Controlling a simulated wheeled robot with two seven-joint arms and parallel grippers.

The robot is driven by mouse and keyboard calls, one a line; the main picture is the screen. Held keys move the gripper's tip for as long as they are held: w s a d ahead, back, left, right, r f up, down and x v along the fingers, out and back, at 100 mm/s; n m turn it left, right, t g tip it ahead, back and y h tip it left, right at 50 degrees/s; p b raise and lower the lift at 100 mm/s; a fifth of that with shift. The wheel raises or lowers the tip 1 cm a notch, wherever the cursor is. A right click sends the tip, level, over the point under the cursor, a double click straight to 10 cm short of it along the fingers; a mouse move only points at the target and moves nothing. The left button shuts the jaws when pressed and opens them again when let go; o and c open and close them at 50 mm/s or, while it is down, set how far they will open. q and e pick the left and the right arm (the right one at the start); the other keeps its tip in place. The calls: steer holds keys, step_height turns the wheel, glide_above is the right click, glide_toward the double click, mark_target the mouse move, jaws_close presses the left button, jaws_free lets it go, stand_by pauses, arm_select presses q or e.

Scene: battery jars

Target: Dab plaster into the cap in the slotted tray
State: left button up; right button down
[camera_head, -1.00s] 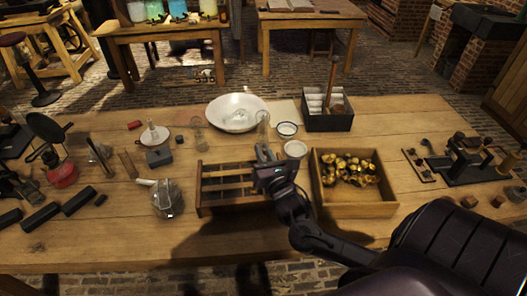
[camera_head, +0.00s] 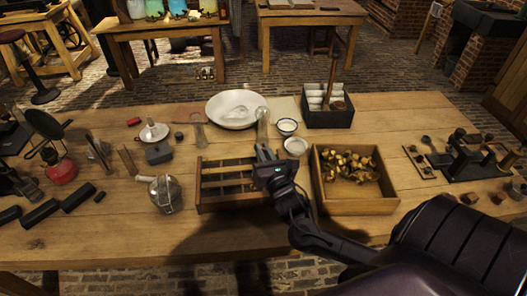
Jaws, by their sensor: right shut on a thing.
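The slotted tray (camera_head: 208,206) is a dark wooden box with cross slats near the table's middle. My right gripper (camera_head: 264,155) is over its right end, with the jaws pointing away from me. No cap shows clearly in the tray, whose right end is partly covered by my gripper. A wide white bowl (camera_head: 228,122) behind the tray holds a pale lump that may be plaster. My left gripper is not in view.
A wooden box of brass-coloured pieces (camera_head: 322,201) stands right of the tray. Behind are two small white dishes (camera_head: 287,126), a glass jar (camera_head: 262,118) and a dark crate (camera_head: 340,119). The front table strip is bare.

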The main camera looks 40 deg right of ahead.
steer(key=shift+f, duration=0.35)
stand_by(0.5)
steer(key=shift+r, duration=0.1)
stand_by(0.7)
